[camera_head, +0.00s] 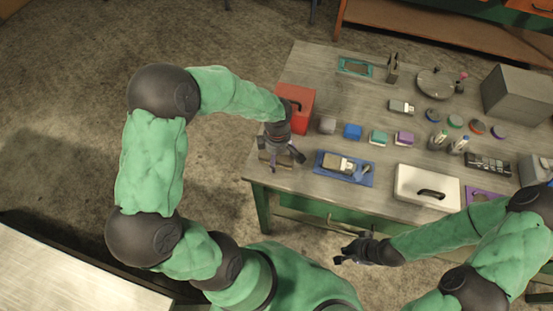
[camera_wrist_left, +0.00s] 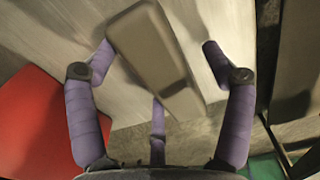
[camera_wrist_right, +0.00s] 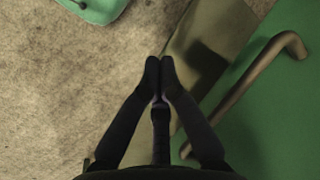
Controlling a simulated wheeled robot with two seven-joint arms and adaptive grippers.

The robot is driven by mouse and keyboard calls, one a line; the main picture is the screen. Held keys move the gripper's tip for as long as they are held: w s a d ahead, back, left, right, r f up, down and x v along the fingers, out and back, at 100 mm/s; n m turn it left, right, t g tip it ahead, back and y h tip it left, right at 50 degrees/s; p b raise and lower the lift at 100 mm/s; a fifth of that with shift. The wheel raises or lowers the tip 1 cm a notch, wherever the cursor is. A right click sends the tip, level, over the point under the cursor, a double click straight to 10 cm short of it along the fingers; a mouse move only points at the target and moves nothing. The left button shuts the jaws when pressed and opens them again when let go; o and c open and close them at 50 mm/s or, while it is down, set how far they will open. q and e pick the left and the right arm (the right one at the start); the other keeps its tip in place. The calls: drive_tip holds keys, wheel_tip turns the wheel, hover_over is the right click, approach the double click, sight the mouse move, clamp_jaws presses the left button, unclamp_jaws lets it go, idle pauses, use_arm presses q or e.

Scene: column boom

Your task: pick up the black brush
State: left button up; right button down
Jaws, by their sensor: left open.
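A dark grey-brown, block-shaped item (camera_head: 264,157) lies at the table's left front corner. It may be the black brush, but I see no bristles. In the left wrist view this block (camera_wrist_left: 155,55) lies at a slant between the fingers. My left gripper (camera_head: 283,158) is open above it, with its purple fingers (camera_wrist_left: 157,47) apart on either side. I cannot tell whether they touch it. A flat brush-like item (camera_head: 340,163) with pale and dark parts lies on a blue tray (camera_head: 364,179). My right gripper (camera_head: 351,250) is shut and empty in front of the table; its fingertips (camera_wrist_right: 160,66) meet.
A red box (camera_head: 297,97) stands beside my left gripper. A white case (camera_head: 427,187) with a black handle lies at the front. Small coloured blocks (camera_head: 353,131), several round lids (camera_head: 455,121) and a grey box (camera_head: 518,95) fill the table.

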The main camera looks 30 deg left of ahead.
use_arm(q)
drive_tip(key=c, duration=1.3)
drive_tip(key=shift+c, duration=0.2)
drive_tip(key=shift+r, duration=0.15)
drive_tip(key=shift+r, duration=0.3)
drive_tip(key=r, duration=0.1)
drive_tip(key=r+p, duration=0.1)
drive_tip(key=r, duration=0.1)
drive_tip(key=shift+s+d+r, duration=0.15)
drive_tip(key=shift+d+r, duration=0.05)
drive_tip(key=shift+d, duration=0.15)
drive_tip(key=s+d+r+p, duration=0.2)
drive_tip(key=s+d+r, duration=0.5)
drive_tip(key=d, duration=0.4)
drive_tip(key=shift+d+r+p, duration=0.15)
drive_tip(key=shift+r+p, duration=0.15)
drive_tip(key=shift+r, duration=0.6)
